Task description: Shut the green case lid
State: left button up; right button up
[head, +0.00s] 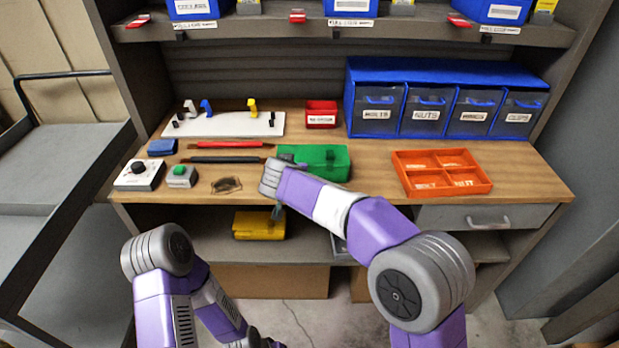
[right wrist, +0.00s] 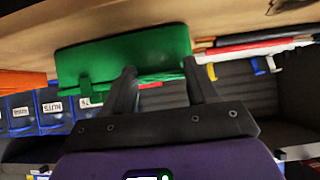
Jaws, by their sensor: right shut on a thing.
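The green case (head: 315,160) lies on the wooden bench at its front middle, partly behind my right arm. In the right wrist view the green case (right wrist: 125,52) fills the space ahead of the fingers, with a thin green strip along its lower edge. I cannot tell how far its lid stands open. My left gripper (head: 264,342) is low at the bottom edge, mostly hidden.
An orange divided tray (head: 405,172) stands right of the case, blue drawers (head: 445,70) behind it. A red and a black tool, a white control box (head: 139,175) and a brown part (head: 226,185) lie to the left. A yellow case (head: 259,226) is on the lower shelf.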

jog(key=shift+f, duration=0.45)
jog(key=o, duration=1.5)
jog(key=shift+w, duration=0.1)
jog(key=shift+r, duration=0.25)
jog(key=v, duration=0.7)
jog(key=shift+s+p, duration=0.3)
jog(key=shift+s, duration=0.05)
